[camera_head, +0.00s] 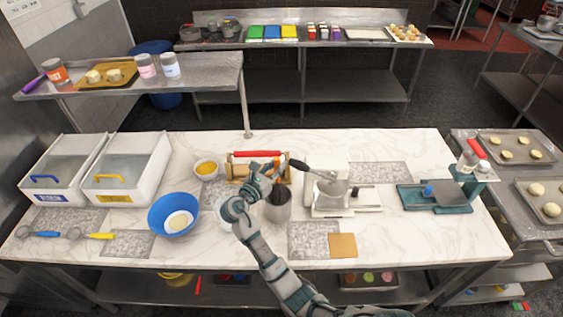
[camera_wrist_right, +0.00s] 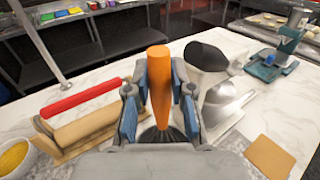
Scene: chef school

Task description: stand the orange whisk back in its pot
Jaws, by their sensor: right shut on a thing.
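The orange whisk shows in the right wrist view by its upright orange handle (camera_wrist_right: 159,85), with dark wires (camera_wrist_right: 160,135) below it. My right gripper (camera_wrist_right: 158,92) is shut on this handle, one jaw on each side. In the head view my right gripper (camera_head: 268,178) is just above the grey metal pot (camera_head: 278,210), with dark wires at the pot's mouth. I cannot tell how deep the whisk's head sits in the pot. The pot's inside is mostly hidden. My left gripper is not in view.
A wooden stand with a red rolling pin (camera_head: 257,154) is behind. A blue bowl (camera_head: 160,203) stands left. A tan square (camera_head: 343,246) lies near the front edge.

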